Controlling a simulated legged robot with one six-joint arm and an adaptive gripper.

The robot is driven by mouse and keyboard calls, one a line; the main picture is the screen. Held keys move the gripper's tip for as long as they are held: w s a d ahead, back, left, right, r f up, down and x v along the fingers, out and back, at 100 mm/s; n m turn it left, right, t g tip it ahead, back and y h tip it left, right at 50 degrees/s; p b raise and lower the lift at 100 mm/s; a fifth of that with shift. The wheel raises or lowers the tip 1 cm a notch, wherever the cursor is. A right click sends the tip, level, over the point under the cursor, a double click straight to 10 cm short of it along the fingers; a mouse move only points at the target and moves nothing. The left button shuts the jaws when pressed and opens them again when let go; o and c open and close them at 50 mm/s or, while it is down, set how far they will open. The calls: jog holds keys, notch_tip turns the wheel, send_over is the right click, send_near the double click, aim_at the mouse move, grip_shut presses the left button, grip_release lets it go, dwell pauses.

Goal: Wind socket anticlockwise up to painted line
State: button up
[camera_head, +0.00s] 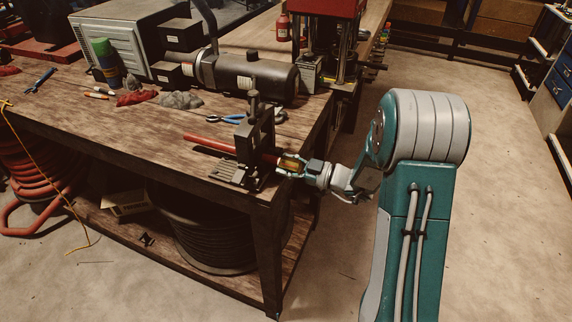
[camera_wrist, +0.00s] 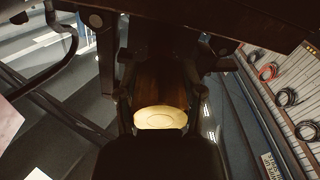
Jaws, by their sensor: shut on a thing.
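A brass-coloured socket (camera_head: 290,163) sits at the right end of a red hose (camera_head: 209,144) that lies level through a dark vise (camera_head: 253,145) on the bench corner. My gripper (camera_head: 290,167) is shut on the socket from the right, in line with the hose. In the wrist view the socket's round pale-yellow end face (camera_wrist: 160,117) shows between the fingers, with its body dark behind it. No painted line can be made out in either view, and the fingers hide part of the socket.
A hose coil (camera_head: 215,235) is on the lower shelf. The floor at right is clear.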

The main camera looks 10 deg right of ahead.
jog(key=shift+f, duration=0.15)
jog(key=o, duration=1.2)
jog(key=shift+d, duration=0.1)
jog(key=shift+s+d, duration=0.15)
jog(key=v, duration=1.1)
jog(key=shift+s+d, duration=0.15)
jog(key=shift+d, duration=0.1)
